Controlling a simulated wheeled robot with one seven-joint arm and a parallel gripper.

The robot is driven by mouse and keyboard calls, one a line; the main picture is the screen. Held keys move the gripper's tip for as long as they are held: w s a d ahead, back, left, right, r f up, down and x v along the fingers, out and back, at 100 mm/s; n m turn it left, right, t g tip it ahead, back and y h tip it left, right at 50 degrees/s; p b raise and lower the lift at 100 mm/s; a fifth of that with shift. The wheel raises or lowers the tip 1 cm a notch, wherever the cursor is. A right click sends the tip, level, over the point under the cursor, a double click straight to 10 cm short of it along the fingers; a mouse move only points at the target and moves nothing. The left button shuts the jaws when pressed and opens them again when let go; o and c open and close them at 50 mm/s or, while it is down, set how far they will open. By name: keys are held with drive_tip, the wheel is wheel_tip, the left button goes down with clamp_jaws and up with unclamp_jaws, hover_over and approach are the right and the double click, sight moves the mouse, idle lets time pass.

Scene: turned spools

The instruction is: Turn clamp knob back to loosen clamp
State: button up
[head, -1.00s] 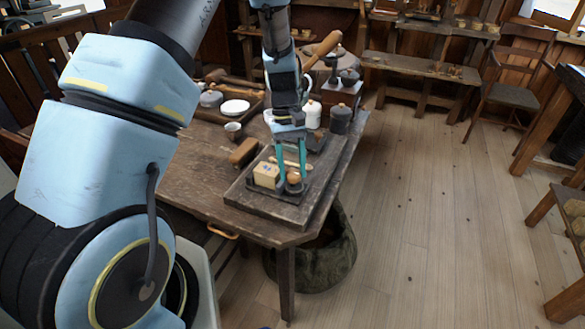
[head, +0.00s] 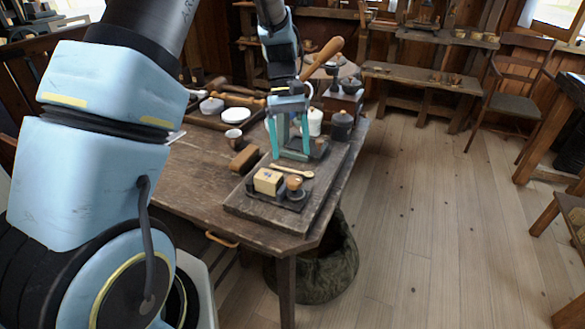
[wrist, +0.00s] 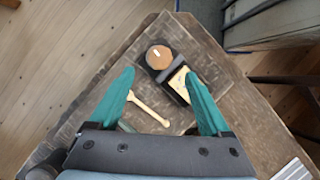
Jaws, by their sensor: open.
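The clamp knob (head: 294,182) is a round wooden knob at the front right of a small dark clamp base (head: 262,196). A pale yellow block (head: 268,181) sits beside it in the clamp. In the wrist view the knob (wrist: 159,56) shows from above with a light mark on its top, and part of the block (wrist: 177,82) shows beside it. My gripper (head: 289,154), with teal fingers, is open and empty, above the board behind the clamp. The knob lies beyond its fingertips (wrist: 163,82) in the wrist view, apart from them.
The clamp is on a wooden board (head: 262,216) on the table (head: 190,180). A brown block (head: 244,159), a cup (head: 233,138) and lidded jars (head: 341,126) stand nearby.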

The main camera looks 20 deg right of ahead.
drive_tip(key=shift+v, duration=1.7)
drive_tip(key=shift+a, duration=0.1)
drive_tip(key=s+a+r+t, duration=0.1)
drive_tip(key=s+a+t, duration=0.2)
drive_tip(key=a, duration=1)
drive_tip(key=s+a+r+t, duration=0.1)
drive_tip(key=s+a+t, duration=0.2)
drive_tip(key=a, duration=1)
drive_tip(key=shift+s+a+r+h, duration=0.25)
drive_tip(key=shift+s+h, duration=0.05)
drive_tip(key=shift+s, duration=0.3)
